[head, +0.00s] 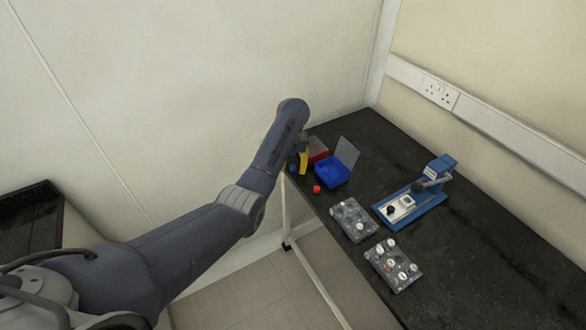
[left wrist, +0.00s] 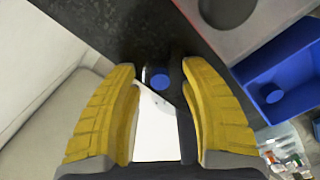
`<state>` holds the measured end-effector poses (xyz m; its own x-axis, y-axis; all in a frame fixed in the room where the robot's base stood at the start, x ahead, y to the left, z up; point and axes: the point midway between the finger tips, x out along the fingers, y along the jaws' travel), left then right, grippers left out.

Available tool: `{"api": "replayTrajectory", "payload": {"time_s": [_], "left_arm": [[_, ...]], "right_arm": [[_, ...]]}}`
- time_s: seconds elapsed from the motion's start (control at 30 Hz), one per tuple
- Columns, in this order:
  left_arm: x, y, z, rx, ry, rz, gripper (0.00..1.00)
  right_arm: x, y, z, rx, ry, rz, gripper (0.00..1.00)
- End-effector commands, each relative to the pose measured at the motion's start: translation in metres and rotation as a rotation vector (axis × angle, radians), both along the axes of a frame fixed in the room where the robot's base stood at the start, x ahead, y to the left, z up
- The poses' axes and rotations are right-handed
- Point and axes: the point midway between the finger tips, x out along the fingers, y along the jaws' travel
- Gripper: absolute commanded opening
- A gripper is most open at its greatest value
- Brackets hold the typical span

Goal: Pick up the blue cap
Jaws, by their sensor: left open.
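The blue cap (head: 292,169) lies near the far left edge of the dark table, beside my left gripper. In the left wrist view the blue cap (left wrist: 159,79) shows between and beyond the two yellow fingers. My left gripper (head: 303,162) is over the table edge, partly hidden by its own arm. In the left wrist view the left gripper (left wrist: 162,85) is open, its fingers spread on either side of the cap. I cannot tell whether either finger touches it. My right gripper is in neither view.
A blue box (head: 333,172) with a raised lid and a red box (head: 318,150) stand close to the gripper. A red cap (head: 316,189) lies nearby. Two trays (head: 353,220) (head: 393,265) of small parts and a blue lever device (head: 412,203) are nearer. The right table side is clear.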

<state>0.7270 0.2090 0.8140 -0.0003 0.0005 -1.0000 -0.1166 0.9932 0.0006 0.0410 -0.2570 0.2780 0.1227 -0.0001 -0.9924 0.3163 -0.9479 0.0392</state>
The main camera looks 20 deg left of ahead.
Motion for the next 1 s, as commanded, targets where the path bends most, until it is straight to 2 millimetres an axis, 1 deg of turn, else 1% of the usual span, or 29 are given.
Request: {"api": "replayTrajectory", "payload": {"time_s": [0.13,0.4,0.5,0.57,1.0], "left_arm": [[0.0000,-0.0001,0.0002,0.000,0.000,0.000,0.45],[0.0000,-0.0003,0.0004,-0.001,0.000,0.000,0.14],[0.0000,-0.0003,0.0004,-0.001,0.000,0.000,0.05],[0.0000,-0.0004,0.0005,-0.001,0.000,0.000,0.01],[0.0001,-0.0004,0.0005,-0.001,0.000,0.000,0.00]], "right_arm": [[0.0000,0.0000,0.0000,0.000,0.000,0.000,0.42],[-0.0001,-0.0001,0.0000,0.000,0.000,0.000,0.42],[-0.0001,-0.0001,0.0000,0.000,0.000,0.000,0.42],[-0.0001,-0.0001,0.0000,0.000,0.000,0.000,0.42],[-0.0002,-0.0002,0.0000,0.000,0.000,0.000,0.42]]}}
